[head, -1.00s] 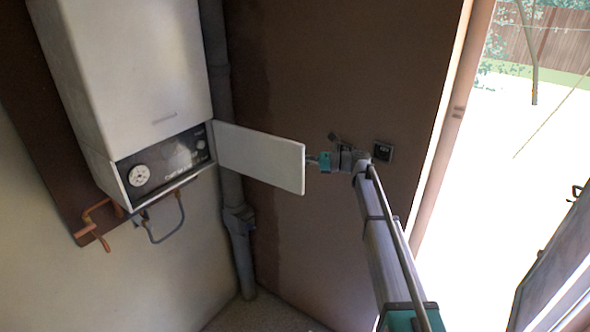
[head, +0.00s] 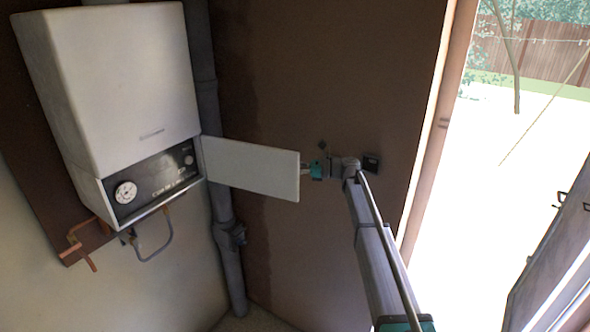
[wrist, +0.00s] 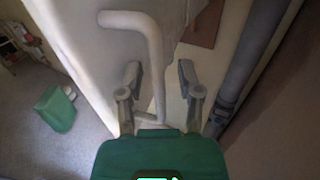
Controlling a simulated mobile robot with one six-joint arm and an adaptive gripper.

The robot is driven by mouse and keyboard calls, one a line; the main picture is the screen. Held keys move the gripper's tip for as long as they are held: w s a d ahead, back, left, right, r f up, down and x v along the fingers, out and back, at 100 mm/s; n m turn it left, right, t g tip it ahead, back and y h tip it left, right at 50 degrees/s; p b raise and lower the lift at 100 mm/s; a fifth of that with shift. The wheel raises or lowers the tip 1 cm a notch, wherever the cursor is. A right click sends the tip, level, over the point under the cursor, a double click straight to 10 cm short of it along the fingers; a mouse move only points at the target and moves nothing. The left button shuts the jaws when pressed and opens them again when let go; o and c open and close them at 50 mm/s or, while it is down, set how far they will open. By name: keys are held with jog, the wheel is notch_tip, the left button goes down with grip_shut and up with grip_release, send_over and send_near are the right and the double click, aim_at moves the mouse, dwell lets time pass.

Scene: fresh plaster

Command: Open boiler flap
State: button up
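The boiler flap (head: 250,168) is a flat white panel. It stands swung out to the right from the lower front of the white boiler (head: 110,80), and the dark control panel (head: 150,182) with its round dial is uncovered. My gripper (head: 308,169) is at the flap's free right end in the head view; whether it touches is hard to tell. In the wrist view its two fingers (wrist: 160,80) are apart, with a pale bent bar running between them. I cannot tell which part that bar belongs to.
A grey vertical pipe (head: 224,235) runs behind the flap. Copper pipes (head: 80,245) hang below the boiler. A dark switch (head: 371,163) is on the brown wall close to my wrist. A doorway opens at the right. A green container (wrist: 56,108) stands on the floor.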

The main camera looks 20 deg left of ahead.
dwell(0.3)
jog(key=v, duration=1.2)
jog(key=shift+r, duration=0.1)
dwell(0.3)
jog(key=s+d+f+n+t+h+b, duration=0.1)
jog(key=s+d+f+n+h+b, duration=0.2)
jog(key=s+d+f, duration=0.45)
jog(key=s+d+f+n+t+h+b, duration=0.2)
jog(key=s+d+f+h+b, duration=0.15)
jog(key=f+b, duration=0.45)
jog(key=s+d+f+n+t+h+b, duration=0.1)
jog(key=s+d+f+n+h+b, duration=0.1)
jog(key=s+d+f, duration=0.65)
jog(key=s+d+f+n+t+h+b, duration=0.1)
jog(key=s+d+f+n+h+b, duration=0.6)
jog(key=s+d+f, duration=0.7)
jog(key=d+f+h+b, duration=0.2)
jog(key=d+f+b, duration=0.1)
jog(key=f, duration=0.1)
jog(key=shift+s+d+n+b, duration=0.3)
jog(key=shift+s+n+b, duration=0.05)
jog(key=shift+n, duration=0.05)
jog(key=shift+a+f, duration=0.1)
jog(key=shift+f, duration=0.05)
